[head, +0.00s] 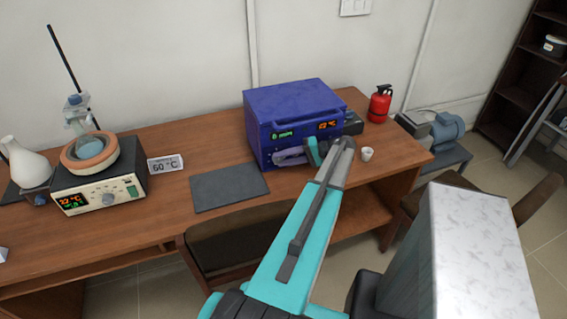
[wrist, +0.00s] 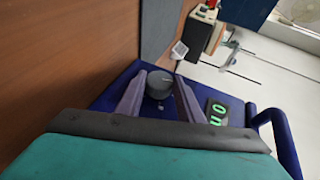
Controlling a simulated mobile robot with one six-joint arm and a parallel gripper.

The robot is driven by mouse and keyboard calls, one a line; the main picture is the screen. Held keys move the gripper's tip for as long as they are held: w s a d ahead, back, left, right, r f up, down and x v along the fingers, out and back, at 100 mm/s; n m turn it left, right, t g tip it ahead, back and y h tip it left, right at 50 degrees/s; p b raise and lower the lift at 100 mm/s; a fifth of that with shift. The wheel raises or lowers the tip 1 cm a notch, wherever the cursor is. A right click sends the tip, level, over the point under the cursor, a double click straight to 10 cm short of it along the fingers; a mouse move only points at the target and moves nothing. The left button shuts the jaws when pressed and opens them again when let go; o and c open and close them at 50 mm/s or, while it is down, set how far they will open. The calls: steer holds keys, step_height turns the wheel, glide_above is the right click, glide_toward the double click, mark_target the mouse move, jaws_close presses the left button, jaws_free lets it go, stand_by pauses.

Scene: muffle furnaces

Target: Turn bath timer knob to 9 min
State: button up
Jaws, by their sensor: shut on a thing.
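The blue box-shaped device (head: 290,98) stands on the wooden desk, with a green display (head: 283,134) and an orange display (head: 327,125) on its front. The dark round timer knob (wrist: 159,84) sits on its front face in the wrist view. My gripper (wrist: 159,92) has one grey-purple finger on each side of the knob and is shut on it. The green display (wrist: 217,112) beside it is partly cut off and seems to show a 0. In the head view my gripper (head: 289,157) is at the device's lower front and the knob is hidden.
A dark grey mat (head: 229,188) lies left of the device. A white cup (head: 367,154) and a red extinguisher (head: 380,103) stand to its right. A heater with a bowl (head: 98,180) and a 60 °C sign (head: 166,165) stand at the left.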

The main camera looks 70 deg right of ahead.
steer(key=shift+s+d+f+m+t+y+b, duration=0.15)
steer(key=shift+f+m+t+y+b, duration=0.15)
steer(key=shift+m+t+y+b, duration=0.45)
steer(key=shift+n+t+h, duration=0.25)
steer(key=shift+t, duration=0.2)
steer(key=o, duration=1.1)
steer(key=shift+s, duration=0.1)
